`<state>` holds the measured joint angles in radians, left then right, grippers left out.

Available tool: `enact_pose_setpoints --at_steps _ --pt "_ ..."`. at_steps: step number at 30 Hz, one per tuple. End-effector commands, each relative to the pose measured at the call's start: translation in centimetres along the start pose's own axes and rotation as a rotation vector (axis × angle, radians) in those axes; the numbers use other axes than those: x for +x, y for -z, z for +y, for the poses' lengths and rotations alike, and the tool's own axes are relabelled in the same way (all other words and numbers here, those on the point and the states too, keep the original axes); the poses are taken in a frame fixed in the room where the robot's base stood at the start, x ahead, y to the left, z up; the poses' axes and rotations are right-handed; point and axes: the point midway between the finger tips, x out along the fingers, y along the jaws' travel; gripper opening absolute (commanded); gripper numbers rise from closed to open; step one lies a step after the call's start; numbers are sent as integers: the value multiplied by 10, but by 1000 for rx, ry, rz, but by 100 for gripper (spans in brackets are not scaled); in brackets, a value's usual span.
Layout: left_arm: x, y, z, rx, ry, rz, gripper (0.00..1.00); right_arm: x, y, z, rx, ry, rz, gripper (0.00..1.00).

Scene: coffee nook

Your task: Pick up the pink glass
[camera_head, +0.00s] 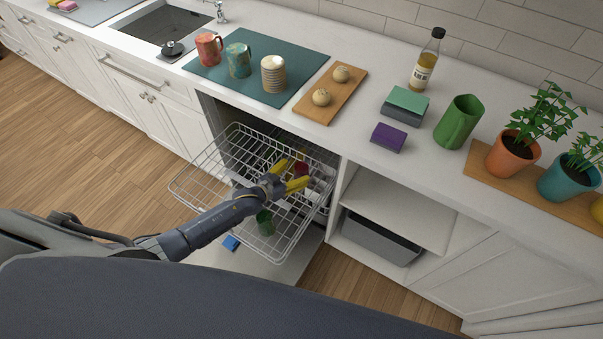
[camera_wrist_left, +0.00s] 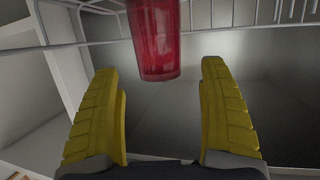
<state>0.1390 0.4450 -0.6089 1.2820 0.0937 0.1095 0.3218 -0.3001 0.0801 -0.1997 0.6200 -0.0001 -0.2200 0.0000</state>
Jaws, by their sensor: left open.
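The pink glass shows deep pink-red in the left wrist view (camera_wrist_left: 155,45), at the wire of the rack, ahead of my fingers and roughly centred between them. In the head view the glass (camera_head: 302,168) is a small red patch near the back of the dish rack, partly hidden by my gripper. My left gripper (camera_head: 291,175) reaches over the rack with its yellow fingers spread apart. In the wrist view the open fingers (camera_wrist_left: 163,110) have nothing between them, and the glass is apart from them. My right gripper is not in view.
The pulled-out wire rack (camera_head: 190,182) surrounds the reach area, with the counter edge above. A green cup (camera_head: 265,222) stands in the rack and a blue block (camera_head: 231,243) lies below. Mugs, a bottle (camera_head: 425,62) and plants stand on the counter. Open shelves adjoin at right.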

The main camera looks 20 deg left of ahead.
Motion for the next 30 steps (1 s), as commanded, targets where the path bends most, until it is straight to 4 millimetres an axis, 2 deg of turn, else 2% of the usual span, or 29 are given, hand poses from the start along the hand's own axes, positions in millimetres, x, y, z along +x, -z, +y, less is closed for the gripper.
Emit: enact_pose_setpoints --at_steps 3,9,20,23,30 --pt "18 2 1 -1 0 1 78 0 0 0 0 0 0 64" --pt "35 0 1 -1 0 0 78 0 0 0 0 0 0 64" --pt "40 0 1 0 0 0 78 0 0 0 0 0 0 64" --pt "39 1 1 0 0 0 69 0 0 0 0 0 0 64" --pt "39 1 0 0 0 0 41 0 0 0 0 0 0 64"
